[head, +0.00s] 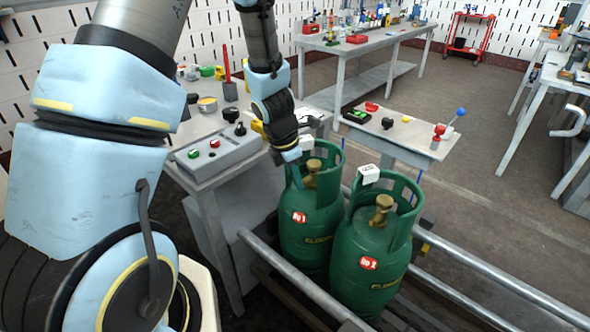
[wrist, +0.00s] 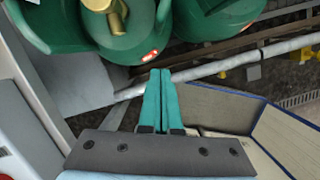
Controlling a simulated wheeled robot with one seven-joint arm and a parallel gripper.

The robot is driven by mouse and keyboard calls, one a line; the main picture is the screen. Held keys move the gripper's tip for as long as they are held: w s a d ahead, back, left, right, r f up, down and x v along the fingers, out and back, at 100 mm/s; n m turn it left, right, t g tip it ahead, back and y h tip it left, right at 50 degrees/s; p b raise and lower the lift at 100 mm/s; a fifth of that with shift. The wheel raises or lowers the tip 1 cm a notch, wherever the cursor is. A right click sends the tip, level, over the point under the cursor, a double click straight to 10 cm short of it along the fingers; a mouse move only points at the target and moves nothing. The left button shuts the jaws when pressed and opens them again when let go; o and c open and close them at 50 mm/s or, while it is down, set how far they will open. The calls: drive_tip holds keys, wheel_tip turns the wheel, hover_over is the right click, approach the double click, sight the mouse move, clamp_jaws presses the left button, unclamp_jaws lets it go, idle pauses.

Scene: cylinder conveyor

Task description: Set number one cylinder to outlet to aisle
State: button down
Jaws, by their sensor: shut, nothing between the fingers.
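The number one cylinder (head: 308,245) is green, with a red "No 1" label and a brass valve inside its collar. It stands upright on the conveyor, left of the matching number two cylinder (head: 372,265), and the two are close together. My gripper (head: 292,156) is shut and empty beside the collar of the number one cylinder, on its left. Contact with it cannot be judged. In the wrist view the closed teal fingers (wrist: 158,82) point toward two green cylinders at the top, whose numbers are too small to read. No marked outlet is clear.
Metal conveyor rails (head: 300,290) run beside the cylinders. A grey control box (head: 217,152) with green and red buttons sits on the left bench. A small table (head: 400,140) with a blue-knobbed lever stands behind the cylinders. Open floor (head: 500,175) lies to the right.

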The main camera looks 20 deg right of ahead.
sight(319, 186)
drive_tip(key=shift+w+d+f+p, duration=0.1)
drive_tip(key=shift+d+f+p, duration=0.25)
drive_tip(key=shift+d, duration=0.4)
drive_tip(key=shift+w+d+f+p, duration=0.1)
drive_tip(key=shift+d+f+p, duration=0.25)
drive_tip(key=shift+d, duration=0.35)
drive_tip(key=shift+w+d+f+p, duration=0.1)
drive_tip(key=shift+d+f+p, duration=0.1)
drive_tip(key=shift+d+p, duration=0.4)
drive_tip(key=shift+d, duration=0.15)
drive_tip(key=shift+s+d+r+n+p, duration=0.15)
drive_tip(key=shift+d+n+p, duration=0.15)
drive_tip(key=shift+d+p, duration=0.25)
drive_tip(key=shift+d, duration=0.15)
